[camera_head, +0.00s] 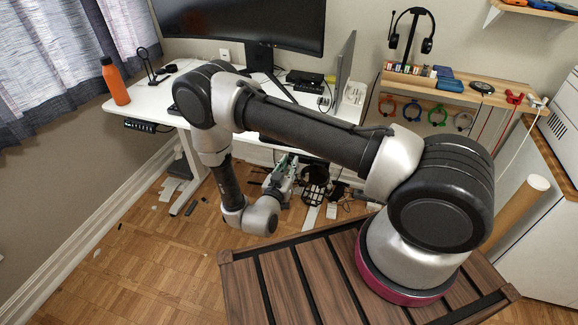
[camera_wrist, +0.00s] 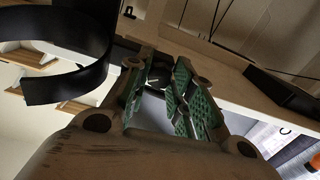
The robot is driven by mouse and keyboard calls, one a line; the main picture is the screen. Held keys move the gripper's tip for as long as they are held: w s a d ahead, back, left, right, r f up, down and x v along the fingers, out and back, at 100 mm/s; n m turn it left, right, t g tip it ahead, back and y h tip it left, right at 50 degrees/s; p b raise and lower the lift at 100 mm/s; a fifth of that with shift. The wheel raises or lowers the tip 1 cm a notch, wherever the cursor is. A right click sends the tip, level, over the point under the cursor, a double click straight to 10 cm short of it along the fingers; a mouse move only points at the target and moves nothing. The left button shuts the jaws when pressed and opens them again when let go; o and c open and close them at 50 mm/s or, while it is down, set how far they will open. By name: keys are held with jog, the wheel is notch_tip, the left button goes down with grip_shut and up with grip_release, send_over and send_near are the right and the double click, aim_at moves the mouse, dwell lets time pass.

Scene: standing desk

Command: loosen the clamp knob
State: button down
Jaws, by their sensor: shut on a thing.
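My gripper (camera_head: 283,175) is low under the front edge of the white desk, with its green-padded fingers pointing up and away. In the wrist view, the two fingers of my gripper (camera_wrist: 166,78) close around a small dark thing (camera_wrist: 158,75), which looks like the clamp knob. The fingers hide most of it, so its shape and how far it is turned cannot be told. In the head view my arm and the desk hide the knob and clamp.
The white desk (camera_head: 152,101) bears a monitor (camera_head: 245,22) and an orange bottle (camera_head: 115,82). A wooden shelf (camera_head: 510,93) with hanging cable coils stands at the right. Dark items clutter the floor beneath the desk. A black curved band (camera_wrist: 65,85) is close left in the wrist view.

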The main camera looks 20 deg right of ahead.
jog(key=shift+n, duration=0.5)
jog(key=c, duration=1.2)
grip_release()
jog(key=v, duration=0.8)
